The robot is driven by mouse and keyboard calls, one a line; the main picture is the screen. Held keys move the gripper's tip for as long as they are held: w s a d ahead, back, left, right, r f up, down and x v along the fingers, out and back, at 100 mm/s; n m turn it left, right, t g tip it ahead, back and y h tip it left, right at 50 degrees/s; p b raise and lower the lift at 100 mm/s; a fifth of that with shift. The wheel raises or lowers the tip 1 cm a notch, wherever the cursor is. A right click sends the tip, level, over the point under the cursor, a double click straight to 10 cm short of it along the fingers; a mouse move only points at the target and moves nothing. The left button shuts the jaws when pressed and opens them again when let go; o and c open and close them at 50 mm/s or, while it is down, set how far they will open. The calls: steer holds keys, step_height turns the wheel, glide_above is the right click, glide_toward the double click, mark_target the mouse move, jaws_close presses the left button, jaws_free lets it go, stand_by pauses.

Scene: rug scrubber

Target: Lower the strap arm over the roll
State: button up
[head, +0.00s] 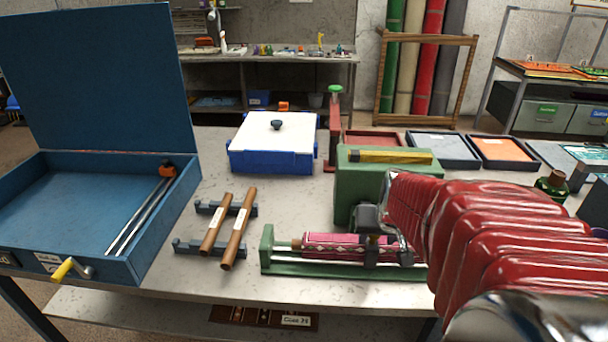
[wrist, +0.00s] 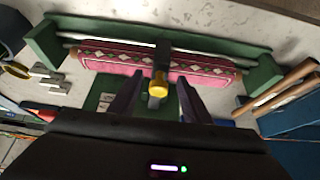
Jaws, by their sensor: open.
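The pink patterned roll (head: 325,245) lies along a green cradle (head: 315,269) on the table; the roll also shows in the wrist view (wrist: 112,61). The dark strap arm (head: 371,254) crosses the roll near its middle. I cannot tell how much gap is between the arm and the roll. My gripper (wrist: 158,84) is open, with one dark finger on each side of the knob. In the head view my gripper (head: 370,217) is partly hidden by my arm.
A green housing (head: 362,185) stands just behind the cradle. Two brown rods (head: 236,233) rest on dark holders to the left. An open blue case (head: 60,200) is at far left. A white-lidded blue box (head: 270,145) stands behind. Trays (head: 440,147) lie at back right.

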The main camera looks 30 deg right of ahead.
steer(key=v, duration=1.1)
steer(key=shift+s+a, duration=0.1)
steer(key=shift+s, duration=0.05)
steer(key=s+a+f+n+y, duration=0.1)
steer(key=a+n, duration=0.2)
steer(key=a, duration=0.8)
steer(key=s+a+f+n+y, duration=0.1)
steer(key=s+a+f+n, duration=0.1)
steer(key=a, duration=0.9)
steer(key=shift+f+n+t+y, duration=0.3)
steer(key=shift+n+y, duration=0.1)
steer(key=shift+n, duration=0.1)
steer(key=shift+s+d, duration=0.1)
steer(key=shift+c, duration=0.5)
